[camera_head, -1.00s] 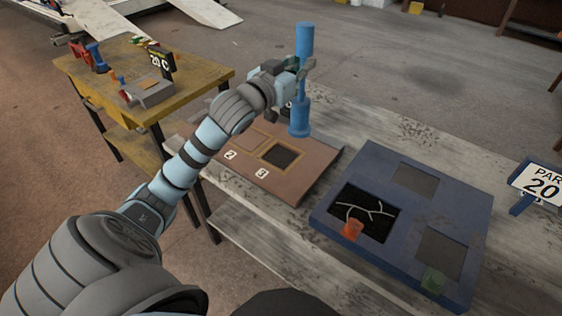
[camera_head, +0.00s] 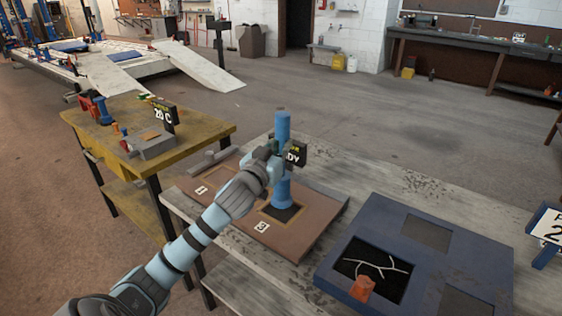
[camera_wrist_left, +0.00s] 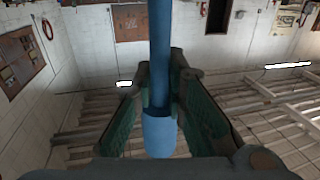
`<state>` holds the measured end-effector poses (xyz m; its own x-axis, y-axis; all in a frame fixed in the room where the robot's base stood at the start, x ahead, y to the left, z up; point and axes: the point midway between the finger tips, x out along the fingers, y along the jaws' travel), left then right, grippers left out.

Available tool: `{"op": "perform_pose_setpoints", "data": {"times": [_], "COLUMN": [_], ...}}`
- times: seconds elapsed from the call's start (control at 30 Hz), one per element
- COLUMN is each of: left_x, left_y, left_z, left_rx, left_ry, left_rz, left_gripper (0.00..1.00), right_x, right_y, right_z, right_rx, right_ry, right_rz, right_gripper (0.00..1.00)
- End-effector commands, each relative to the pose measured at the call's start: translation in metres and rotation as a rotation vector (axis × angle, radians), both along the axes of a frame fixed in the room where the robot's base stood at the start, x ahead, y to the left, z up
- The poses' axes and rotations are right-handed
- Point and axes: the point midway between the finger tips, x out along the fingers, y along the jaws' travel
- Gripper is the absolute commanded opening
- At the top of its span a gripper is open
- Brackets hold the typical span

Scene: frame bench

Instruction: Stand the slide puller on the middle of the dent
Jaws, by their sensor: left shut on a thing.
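The slide puller, a blue rod with thicker ends (camera_head: 282,190), is upright in my left gripper (camera_head: 274,153). The gripper is shut on its middle. The puller also shows between the fingers in the left wrist view (camera_wrist_left: 159,135). Its lower end is over the dark square recess (camera_head: 291,214) of the brown panel (camera_head: 318,213); I cannot tell whether it touches. No dent can be clearly made out there; the puller and my arm hide part of the recess. My right gripper is not in view.
A blue frame (camera_head: 482,232) with dark openings lies to the right on the grey bench (camera_head: 385,176); an orange piece (camera_head: 362,288) sits at one opening. A black sign (camera_head: 296,155) stands behind the puller. A yellow table (camera_head: 205,137) with tools is at left.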

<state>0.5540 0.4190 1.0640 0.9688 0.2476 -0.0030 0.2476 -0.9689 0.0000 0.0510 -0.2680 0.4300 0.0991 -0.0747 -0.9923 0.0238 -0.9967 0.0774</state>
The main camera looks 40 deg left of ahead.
Motion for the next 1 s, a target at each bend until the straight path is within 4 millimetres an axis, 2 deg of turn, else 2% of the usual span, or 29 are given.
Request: {"op": "perform_pose_setpoints", "data": {"times": [0.1,0.17,0.47,0.5,0.6,0.9,1.0], "left_x": [0.0,0.0,0.0,0.0,0.0,0.0,-0.006], "left_y": [-0.001,-0.001,-0.001,0.0,0.0,0.0,-0.002], "left_z": [-0.025,-0.031,-0.032,-0.033,-0.033,-0.031,-0.032], "left_rx": [0.0,0.001,0.001,0.0,0.0,0.0,0.002], "left_ry": [0.0,-0.001,-0.002,0.002,0.001,0.001,0.004], "left_rz": [-0.002,-0.001,-0.002,-0.001,-0.001,-0.001,-0.001], "left_gripper": [0.0,0.0,0.0,0.18,0.32,0.32,0.32], "right_x": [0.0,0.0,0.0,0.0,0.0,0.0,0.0], "right_y": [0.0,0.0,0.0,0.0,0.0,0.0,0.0], "right_z": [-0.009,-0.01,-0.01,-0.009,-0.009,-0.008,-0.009], "right_rx": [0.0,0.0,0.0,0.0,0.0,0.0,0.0], "right_ry": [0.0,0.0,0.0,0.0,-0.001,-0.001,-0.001], "right_rz": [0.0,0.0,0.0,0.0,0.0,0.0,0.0], "right_gripper": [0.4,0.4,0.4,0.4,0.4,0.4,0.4]}}
